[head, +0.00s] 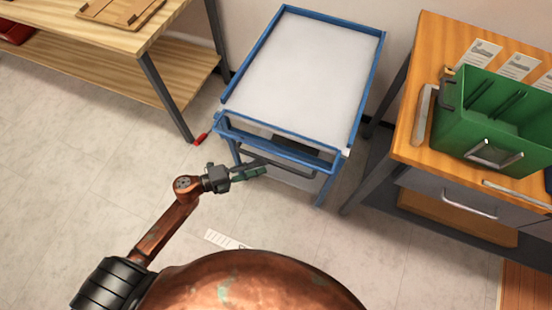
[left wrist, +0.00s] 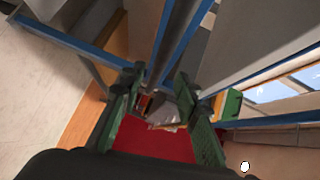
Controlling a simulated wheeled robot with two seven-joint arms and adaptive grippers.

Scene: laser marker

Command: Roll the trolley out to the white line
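The trolley (head: 300,75) has a blue frame and a pale top and stands between two benches. A dark handle bar (head: 290,167) runs across its near end. My left gripper (head: 248,174) is at the left part of this bar. In the left wrist view its green fingers (left wrist: 160,95) are apart, with the grey bar (left wrist: 175,45) running between their tips; I see a gap beside the bar. A short white strip with dark marks (head: 222,238) lies on the floor nearer to me, partly hidden by my body; I cannot tell if it is the white line. My right gripper is out of view.
A wooden bench (head: 95,45) stands at the left. A wooden workbench (head: 420,90) with a green bin (head: 490,120) stands close to the trolley's right. A small red object (head: 201,138) is by the trolley's left front. The tiled floor (head: 90,165) at left is clear.

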